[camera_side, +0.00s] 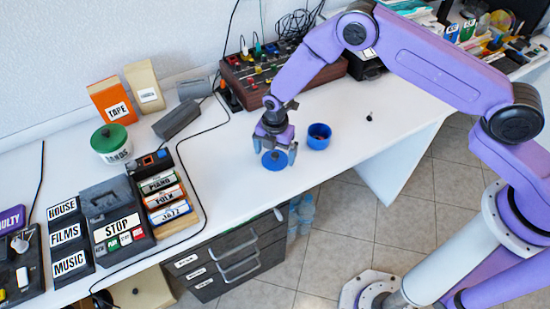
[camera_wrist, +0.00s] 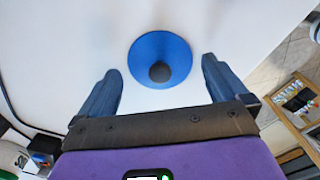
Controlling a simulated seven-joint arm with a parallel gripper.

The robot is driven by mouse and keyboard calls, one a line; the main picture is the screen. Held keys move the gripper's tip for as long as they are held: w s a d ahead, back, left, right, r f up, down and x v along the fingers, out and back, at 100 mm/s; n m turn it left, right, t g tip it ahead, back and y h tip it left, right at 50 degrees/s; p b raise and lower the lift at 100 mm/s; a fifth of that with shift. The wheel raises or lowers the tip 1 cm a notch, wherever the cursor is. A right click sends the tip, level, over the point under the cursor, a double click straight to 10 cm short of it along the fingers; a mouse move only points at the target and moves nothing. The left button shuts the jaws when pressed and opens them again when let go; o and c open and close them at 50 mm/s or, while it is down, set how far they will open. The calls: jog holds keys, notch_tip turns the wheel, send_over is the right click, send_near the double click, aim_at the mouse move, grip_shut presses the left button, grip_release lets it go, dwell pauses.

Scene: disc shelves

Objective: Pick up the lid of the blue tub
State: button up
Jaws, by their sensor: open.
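The blue lid (camera_side: 274,160) lies on the white desk as a round blue disc with a dark knob at its middle. The blue tub (camera_side: 319,136) stands open just to the right of the lid, apart from it. My gripper (camera_side: 274,147) is above the lid, pointing down. In the wrist view the lid (camera_wrist: 160,60) shows ahead of and between the two open fingers (camera_wrist: 156,88), with nothing held. I cannot tell the exact height of the fingertips above the lid.
A brown mixer box (camera_side: 250,85) with cables stands behind. A white tub with a green lid (camera_side: 109,138), labelled cassettes (camera_side: 162,190) and a black player (camera_side: 115,225) fill the left. The desk (camera_side: 235,175) is bare around the lid; its front edge is near.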

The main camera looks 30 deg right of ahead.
jog(key=shift+f, duration=0.4)
jog(key=c, duration=0.9)
jog(key=shift+o, duration=0.2)
jog(key=shift+r, duration=0.1)
